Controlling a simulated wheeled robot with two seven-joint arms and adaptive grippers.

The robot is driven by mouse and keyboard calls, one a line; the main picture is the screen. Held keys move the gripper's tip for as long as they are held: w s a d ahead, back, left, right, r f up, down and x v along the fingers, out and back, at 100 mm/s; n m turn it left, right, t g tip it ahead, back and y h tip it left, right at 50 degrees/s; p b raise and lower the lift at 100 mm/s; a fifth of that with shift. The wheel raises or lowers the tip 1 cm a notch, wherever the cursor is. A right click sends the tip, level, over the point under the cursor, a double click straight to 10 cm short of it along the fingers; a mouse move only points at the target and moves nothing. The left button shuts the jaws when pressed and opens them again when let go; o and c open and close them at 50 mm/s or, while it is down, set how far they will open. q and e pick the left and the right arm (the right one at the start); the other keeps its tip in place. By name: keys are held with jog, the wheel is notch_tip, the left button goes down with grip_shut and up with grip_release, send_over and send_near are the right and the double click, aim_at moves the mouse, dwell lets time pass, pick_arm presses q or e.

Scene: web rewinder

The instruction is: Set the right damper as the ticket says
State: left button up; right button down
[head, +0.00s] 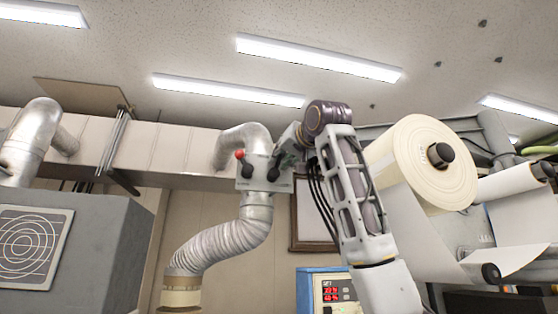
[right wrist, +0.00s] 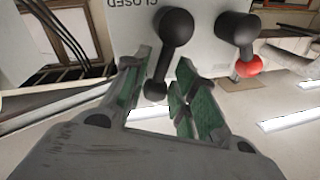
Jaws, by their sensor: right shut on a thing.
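A pale damper plate (head: 263,184) sits on the silver duct and carries two black levers. The right lever (head: 273,174) is the one at my right gripper (head: 282,157). In the right wrist view, which is upside down, my right gripper (right wrist: 164,64) has its green-padded fingers on either side of this plain black lever (right wrist: 173,28), shut on it. The other lever (right wrist: 238,28) has a red knob (right wrist: 249,65), seen also in the head view (head: 239,154); it stands free. The plate (right wrist: 130,35) reads CLOSED near the held lever. My left gripper is out of view.
A bent silver duct (head: 230,243) runs below the plate. A large paper roll (head: 420,165) stands right of my arm. A blue and white box with red digits (head: 330,291) is below; the digits are hard to read. A grey cabinet (head: 105,235) stands left.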

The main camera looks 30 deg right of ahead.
jog(key=m, duration=0.2)
jog(key=d+f+m+b, duration=0.1)
jog(key=m, duration=0.1)
jog(key=m+b, duration=0.1)
jog(key=shift+s+d+f+m+t+h, duration=0.2)
jog(key=shift+d+m+t+h, duration=0.2)
jog(key=c, duration=1.2)
grip_release()
jog(key=shift+s, duration=0.1)
jog(key=s, duration=0.4)
jog(key=s+f, duration=0.1)
jog(key=s, duration=0.2)
jog(key=s+a, duration=0.1)
jog(key=s, duration=0.3)
jog(key=shift+s+a+f, duration=0.1)
jog(key=shift+s+f, duration=0.25)
